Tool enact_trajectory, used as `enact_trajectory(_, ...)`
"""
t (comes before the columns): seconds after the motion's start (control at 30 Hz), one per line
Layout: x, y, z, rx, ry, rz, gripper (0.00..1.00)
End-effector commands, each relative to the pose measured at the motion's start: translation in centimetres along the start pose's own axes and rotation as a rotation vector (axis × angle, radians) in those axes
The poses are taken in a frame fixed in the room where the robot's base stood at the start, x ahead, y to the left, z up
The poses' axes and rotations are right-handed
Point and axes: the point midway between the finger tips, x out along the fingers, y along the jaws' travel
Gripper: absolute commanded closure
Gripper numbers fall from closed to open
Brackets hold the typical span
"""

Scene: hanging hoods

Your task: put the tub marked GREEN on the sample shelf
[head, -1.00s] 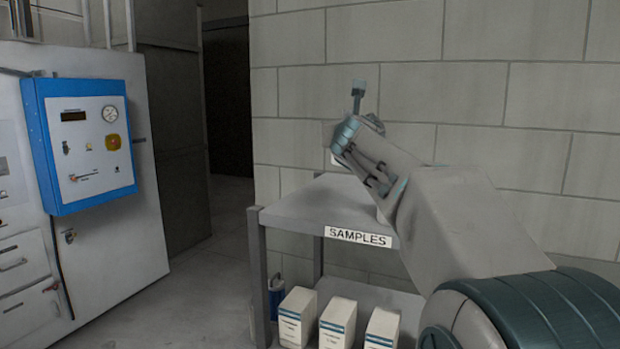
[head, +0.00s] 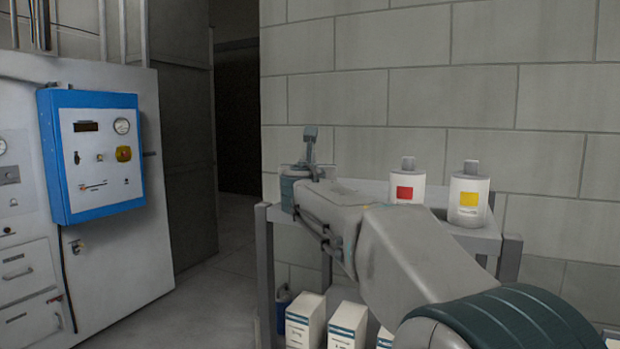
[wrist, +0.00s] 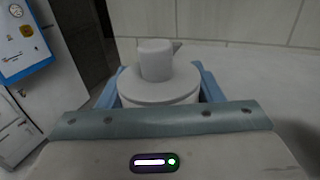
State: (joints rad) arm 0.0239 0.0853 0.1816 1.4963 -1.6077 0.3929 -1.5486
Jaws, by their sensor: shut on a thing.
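My gripper (head: 293,188) is at the left end of the sample shelf (head: 265,265) in the head view. In the wrist view its blue fingers (wrist: 158,88) are shut on a white tub (wrist: 158,97) with a knobbed lid. The tub's label is hidden, so its marking cannot be read. Whether its base touches the shelf cannot be seen. My arm hides much of the shelf top and its sign.
A tub with a red label (head: 407,188) and a tub with a yellow label (head: 468,195) stand on the shelf's right part. White boxes (head: 304,318) stand on the lower level. A block wall (head: 420,100) is behind. A blue panel (head: 95,155) hangs at left.

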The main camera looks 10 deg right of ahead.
Motion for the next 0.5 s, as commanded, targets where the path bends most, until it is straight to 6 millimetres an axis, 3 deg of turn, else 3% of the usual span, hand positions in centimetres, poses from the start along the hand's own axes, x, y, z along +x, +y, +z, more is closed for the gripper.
enact_trajectory(0.33,-0.05,0.01,-0.28,0.001,-0.002,0.001,0.55)
enact_trajectory(0.37,-0.03,0.01,-0.19,0.001,-0.001,0.001,0.32)
enact_trajectory(0.4,-0.02,0.01,-0.17,0.001,-0.001,0.001,0.21)
enact_trajectory(0.5,-0.02,0.0,-0.17,0.001,0.0,0.001,0.19)
